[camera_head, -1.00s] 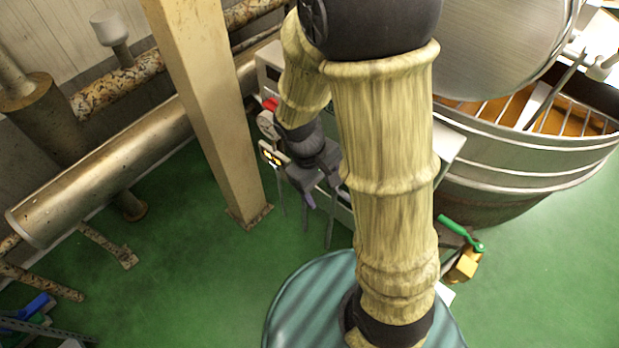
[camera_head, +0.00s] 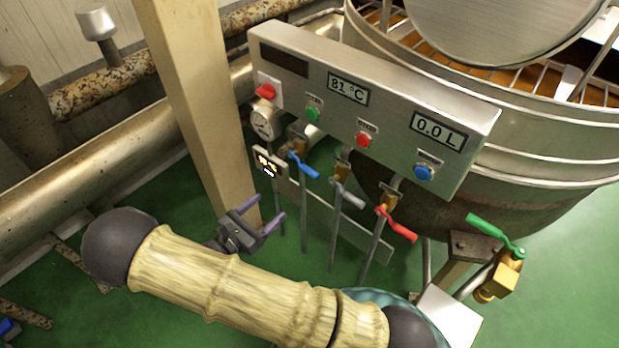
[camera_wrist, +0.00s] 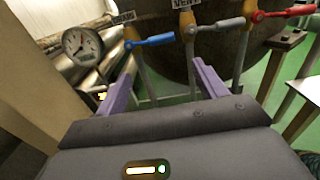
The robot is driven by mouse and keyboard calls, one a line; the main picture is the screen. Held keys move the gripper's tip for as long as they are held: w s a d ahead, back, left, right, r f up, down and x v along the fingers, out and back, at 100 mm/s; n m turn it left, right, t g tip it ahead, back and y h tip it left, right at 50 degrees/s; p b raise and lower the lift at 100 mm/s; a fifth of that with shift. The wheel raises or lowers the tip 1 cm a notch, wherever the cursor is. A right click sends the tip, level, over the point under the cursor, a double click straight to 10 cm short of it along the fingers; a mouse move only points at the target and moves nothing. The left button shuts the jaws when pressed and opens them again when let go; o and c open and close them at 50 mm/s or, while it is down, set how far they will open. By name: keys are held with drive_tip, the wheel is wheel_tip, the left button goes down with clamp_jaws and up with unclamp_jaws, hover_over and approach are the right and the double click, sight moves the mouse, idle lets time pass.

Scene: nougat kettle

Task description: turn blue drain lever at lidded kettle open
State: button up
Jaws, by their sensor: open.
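The blue lever (camera_head: 303,165) sits on a brass valve under the left part of the kettle's control panel. It also shows in the wrist view (camera_wrist: 152,41), pointing right from its valve, beyond and above my fingers.
A grey lever (camera_head: 347,194) and a red lever (camera_head: 397,223) hang right of the blue one. A green lever (camera_head: 495,235) sits on a brass valve at the lower right. A beige post (camera_head: 205,110) stands close left of my gripper. A gauge (camera_head: 263,122) hangs beside the panel.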

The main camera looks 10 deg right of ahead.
sight(307, 173)
drive_tip(key=shift+d+r, duration=0.1)
drive_tip(key=shift+d, duration=0.05)
drive_tip(key=b+x, duration=0.1)
drive_tip(key=x, duration=1.6)
drive_tip(key=shift+w, duration=0.1)
drive_tip(key=c, duration=1.4)
